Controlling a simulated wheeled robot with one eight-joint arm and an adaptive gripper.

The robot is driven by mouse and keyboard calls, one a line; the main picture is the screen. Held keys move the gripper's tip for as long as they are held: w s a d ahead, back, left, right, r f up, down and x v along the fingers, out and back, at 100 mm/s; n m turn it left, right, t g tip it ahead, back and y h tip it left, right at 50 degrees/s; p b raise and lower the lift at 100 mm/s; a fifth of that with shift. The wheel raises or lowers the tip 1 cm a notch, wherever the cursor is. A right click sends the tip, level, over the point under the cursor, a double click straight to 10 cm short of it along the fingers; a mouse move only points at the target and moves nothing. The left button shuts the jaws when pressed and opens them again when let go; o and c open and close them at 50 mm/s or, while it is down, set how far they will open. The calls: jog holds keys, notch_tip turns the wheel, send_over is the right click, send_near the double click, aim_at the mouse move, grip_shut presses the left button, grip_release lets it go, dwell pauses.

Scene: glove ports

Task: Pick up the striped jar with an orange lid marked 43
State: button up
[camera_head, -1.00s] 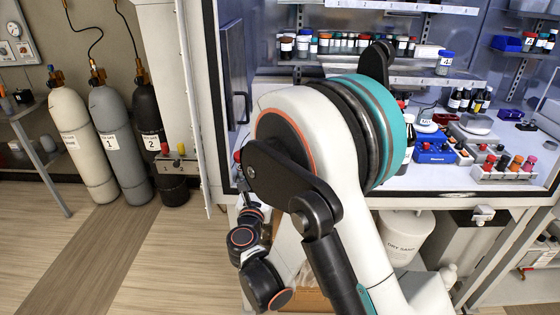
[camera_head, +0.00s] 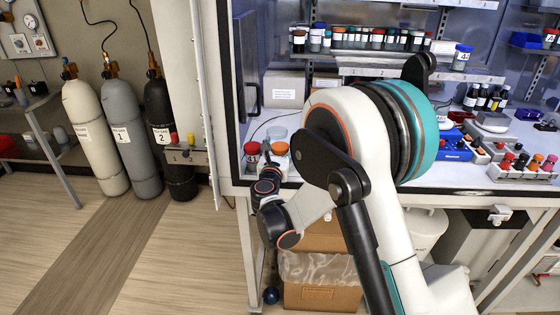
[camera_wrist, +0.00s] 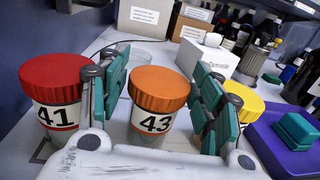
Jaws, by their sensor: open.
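The jar with an orange lid marked 43 (camera_wrist: 156,108) stands upright in the middle of the wrist view, with a white label on its body. My gripper (camera_wrist: 163,75) is open, with one teal-padded finger on each side of this jar. Whether the pads touch it I cannot tell. The fingers hide part of what lies beside the jar. In the head view my gripper (camera_head: 268,150) is small, among the lidded jars at the bench's front left, and I cannot tell for sure which one there is 43.
A red-lidded jar marked 41 (camera_wrist: 57,100) stands close to the left finger. A yellow-lidded jar (camera_wrist: 243,103) stands just behind the right finger. A purple tray (camera_wrist: 285,145) with a teal block lies to the right. White boxes and bottles stand behind.

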jog(key=shift+w, duration=0.3)
jog(key=c, duration=0.9)
jog(key=shift+o, duration=0.2)
jog(key=shift+r, duration=0.15)
